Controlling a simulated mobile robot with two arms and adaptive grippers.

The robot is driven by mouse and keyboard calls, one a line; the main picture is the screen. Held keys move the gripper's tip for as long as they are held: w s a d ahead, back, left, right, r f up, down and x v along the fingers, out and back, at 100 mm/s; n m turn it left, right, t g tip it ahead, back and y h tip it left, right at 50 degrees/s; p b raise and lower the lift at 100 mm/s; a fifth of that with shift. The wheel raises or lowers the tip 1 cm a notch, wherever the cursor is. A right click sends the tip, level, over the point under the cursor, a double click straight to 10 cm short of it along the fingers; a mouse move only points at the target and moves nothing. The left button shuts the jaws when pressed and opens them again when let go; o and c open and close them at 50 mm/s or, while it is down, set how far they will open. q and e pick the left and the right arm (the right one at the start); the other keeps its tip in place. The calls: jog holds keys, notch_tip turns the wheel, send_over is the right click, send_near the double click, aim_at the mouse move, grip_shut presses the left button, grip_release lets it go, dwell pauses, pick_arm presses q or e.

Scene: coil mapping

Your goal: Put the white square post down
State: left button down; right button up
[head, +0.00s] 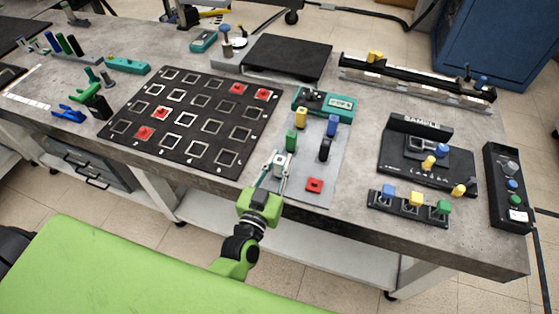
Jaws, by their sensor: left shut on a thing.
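The white square post (279,160) is small and pale, between the fingers of my left gripper (276,172). My left gripper is shut on it, at the left front part of a grey plate (309,186). The fingers hide part of the post, and I cannot tell whether its foot touches the plate. My right gripper is not in view.
On the plate stand a green post (292,140), a yellow post (301,118), a blue post (333,125) and a black post (325,149); a red square (314,185) lies in front. A black grid board (187,136) is left. A switch block (408,204) is right.

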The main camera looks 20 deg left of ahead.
aim_at(276, 170)
pick_arm(q)
jog(key=shift+f, duration=0.2)
jog(key=c, duration=1.9)
grip_release()
jog(key=shift+s+f+b, duration=0.1)
jog(key=shift+f+b, duration=0.05)
jog(key=shift+b, duration=0.5)
jog(key=s, duration=0.1)
jog(key=s+b, duration=0.1)
jog(key=s, duration=0.1)
jog(key=s+f, duration=0.1)
jog(key=s, duration=0.1)
jog(key=shift+s+a+f+b, duration=0.1)
jog(key=shift+a+b, duration=0.25)
jog(key=shift+b, duration=0.05)
jog(key=s, duration=0.8)
jog(key=shift+s+a+r+b, duration=0.15)
jog(key=shift+r+b, duration=0.15)
jog(key=shift+b, duration=0.1)
